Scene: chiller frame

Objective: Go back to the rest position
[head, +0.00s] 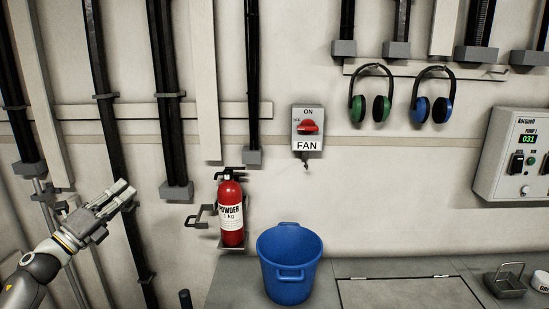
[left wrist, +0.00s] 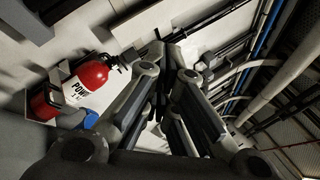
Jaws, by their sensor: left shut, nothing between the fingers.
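My left gripper (head: 124,191) is at the left of the head view, raised in front of the wall and pipes. It is shut and empty, its fingers pointing up and to the right. It stands left of the fire extinguisher, apart from it. In the left wrist view the fingers (left wrist: 172,90) fill the middle, with nothing between them. My right gripper is not in view.
A red fire extinguisher (head: 231,212) hangs on the wall; it also shows in the left wrist view (left wrist: 88,78). A blue bucket (head: 289,266) stands on the grey counter (head: 345,266). A FAN switch (head: 308,128), two ear defenders (head: 371,95) and a control box (head: 514,155) are on the wall.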

